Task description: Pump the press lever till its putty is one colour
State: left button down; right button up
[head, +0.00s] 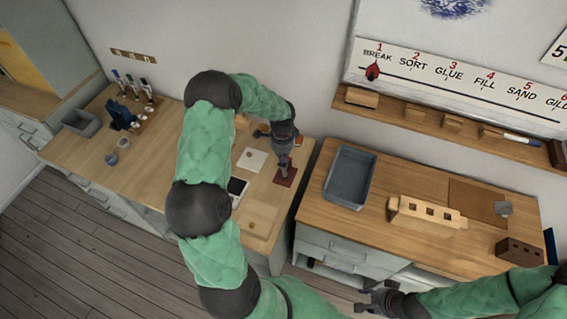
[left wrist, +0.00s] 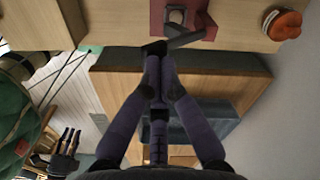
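The press stands on a dark red plate (head: 286,177) near the right end of the left bench. The plate also shows at the top of the left wrist view (left wrist: 207,31), with a grey square cup or block (left wrist: 176,17) on it. The press lever (left wrist: 187,39) is a grey bar with a dark end. My left gripper (left wrist: 155,55) has its fingertips close together on that dark end. In the head view my left gripper (head: 284,160) hides most of the press. Putty colour cannot be made out. My right gripper (head: 366,296) is empty, fingers apart, in front of the right bench.
An orange round thing (left wrist: 283,24) lies beside the plate. A grey bin (head: 349,177) stands on the right bench (head: 345,222), across a gap.

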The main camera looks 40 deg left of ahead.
pick_arm(q)
jog(key=shift+w, duration=0.1)
jog(key=shift+w+a+r+p, duration=0.25)
jog(key=shift+w+r+p, duration=0.1)
jog(key=shift+w+r, duration=0.35)
notch_tip(320, 180, up, 5)
jog(key=p, duration=0.3)
dwell(0.4)
jog(key=shift+f, duration=0.1)
dwell(0.3)
